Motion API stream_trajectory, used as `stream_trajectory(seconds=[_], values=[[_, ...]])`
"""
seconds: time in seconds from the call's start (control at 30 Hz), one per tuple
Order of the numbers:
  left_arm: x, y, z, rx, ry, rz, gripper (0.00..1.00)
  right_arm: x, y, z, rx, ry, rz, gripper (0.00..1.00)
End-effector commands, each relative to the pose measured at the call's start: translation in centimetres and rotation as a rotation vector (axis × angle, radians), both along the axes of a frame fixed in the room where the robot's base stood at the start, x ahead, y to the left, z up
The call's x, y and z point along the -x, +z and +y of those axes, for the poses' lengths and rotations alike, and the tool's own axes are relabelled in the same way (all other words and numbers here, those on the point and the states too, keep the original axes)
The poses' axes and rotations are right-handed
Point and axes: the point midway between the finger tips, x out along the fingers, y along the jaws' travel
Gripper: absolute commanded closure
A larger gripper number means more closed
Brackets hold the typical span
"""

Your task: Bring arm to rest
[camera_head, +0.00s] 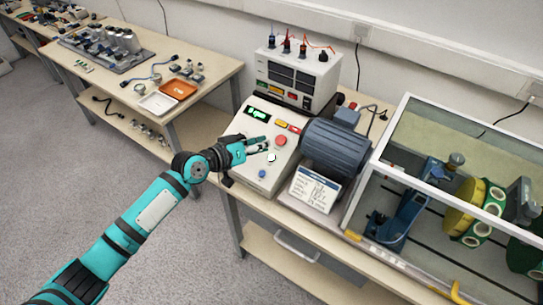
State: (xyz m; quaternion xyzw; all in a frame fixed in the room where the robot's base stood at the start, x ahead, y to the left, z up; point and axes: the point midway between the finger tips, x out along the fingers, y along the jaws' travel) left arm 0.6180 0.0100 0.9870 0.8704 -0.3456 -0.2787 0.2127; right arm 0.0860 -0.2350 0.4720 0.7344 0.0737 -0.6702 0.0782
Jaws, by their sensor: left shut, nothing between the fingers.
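My left arm comes in from the lower left, and its teal and dark left gripper (268,147) is over the front of the sloped control panel (247,160). The gripper is shut with nothing held, close to the panel's buttons; I cannot tell whether it touches one. A red button (281,140) shows just past the fingertips, and a green-lit button (271,157) shows just below them. A blue knob (263,173) sits lower on the panel. A small green display (257,113) is lit at the panel's top. My right gripper is not in view.
A grey motor (336,148) and a printed label plate (315,189) stand right of the panel. A framed clear enclosure (406,98) covers rotating parts further right. A meter box (298,72) stands behind. A left bench holds trays (179,89) and parts. Floor at lower left is clear.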

Motion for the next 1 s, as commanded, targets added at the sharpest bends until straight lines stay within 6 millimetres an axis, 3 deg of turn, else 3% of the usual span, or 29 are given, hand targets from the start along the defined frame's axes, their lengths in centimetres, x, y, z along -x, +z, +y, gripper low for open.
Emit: stream_trajectory(seconds=[0.4, 0.5, 0.57, 0.73, 0.9, 1.0], values=[[0.0, 0.0, -0.1, 0.000, -0.001, 0.000, 1.00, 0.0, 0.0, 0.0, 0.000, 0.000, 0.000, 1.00], [1.3, -0.7, -0.5, -0.016, -0.018, 0.009, 1.00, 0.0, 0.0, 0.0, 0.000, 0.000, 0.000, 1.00], [3.2, -1.6, -1.0, -0.042, -0.041, 0.019, 1.00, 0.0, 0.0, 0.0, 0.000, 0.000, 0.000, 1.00], [11.6, -5.2, -0.7, -0.201, -0.095, 0.068, 1.00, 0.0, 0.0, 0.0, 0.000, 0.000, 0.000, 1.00], [19.6, -8.1, 4.5, -0.429, -0.047, 0.166, 1.00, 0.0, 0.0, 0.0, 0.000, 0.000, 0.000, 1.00], [23.1, -9.0, 7.9, -0.539, 0.000, 0.235, 1.00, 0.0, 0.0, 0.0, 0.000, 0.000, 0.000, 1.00]])
